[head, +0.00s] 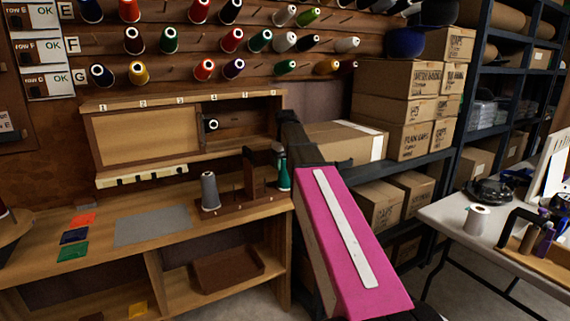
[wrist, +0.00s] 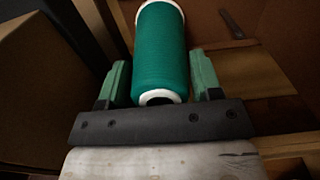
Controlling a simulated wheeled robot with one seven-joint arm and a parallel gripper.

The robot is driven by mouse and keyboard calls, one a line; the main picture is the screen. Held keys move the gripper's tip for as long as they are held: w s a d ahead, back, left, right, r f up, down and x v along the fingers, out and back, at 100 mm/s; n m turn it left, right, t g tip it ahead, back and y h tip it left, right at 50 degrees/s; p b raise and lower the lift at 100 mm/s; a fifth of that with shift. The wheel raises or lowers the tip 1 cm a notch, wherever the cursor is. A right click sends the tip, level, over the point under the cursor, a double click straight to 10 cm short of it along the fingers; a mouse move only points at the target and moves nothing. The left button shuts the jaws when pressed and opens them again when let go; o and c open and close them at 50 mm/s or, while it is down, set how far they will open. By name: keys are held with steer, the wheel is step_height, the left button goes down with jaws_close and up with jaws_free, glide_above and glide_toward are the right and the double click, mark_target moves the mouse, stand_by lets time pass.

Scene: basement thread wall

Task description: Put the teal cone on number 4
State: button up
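The teal cone (head: 284,176) is upright at the right end of the bench, beside a brown wooden rack. It fills the middle of the wrist view (wrist: 160,50), with its narrow white-ringed end toward the camera. My gripper (wrist: 160,75) has one green finger close against each side of the cone and appears shut on it. In the head view, the gripper is mostly hidden around the cone's top. A row of small number labels (head: 180,100) runs along the cabinet's top edge; the individual digits are hard to read. Whether the cone's base touches anything is unclear.
A grey cone (head: 209,190) stands on the left of the brown rack (head: 240,199). A black cone (head: 212,125) sits in the cabinet opening beside a wooden panel (head: 145,137). Cardboard boxes (head: 345,142) stand close on the right. A grey mat (head: 153,226) leaves clear bench space.

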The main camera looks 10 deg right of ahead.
steer(key=o, duration=0.5)
steer(key=shift+c, duration=0.2)
steer(key=shift+r, duration=0.1)
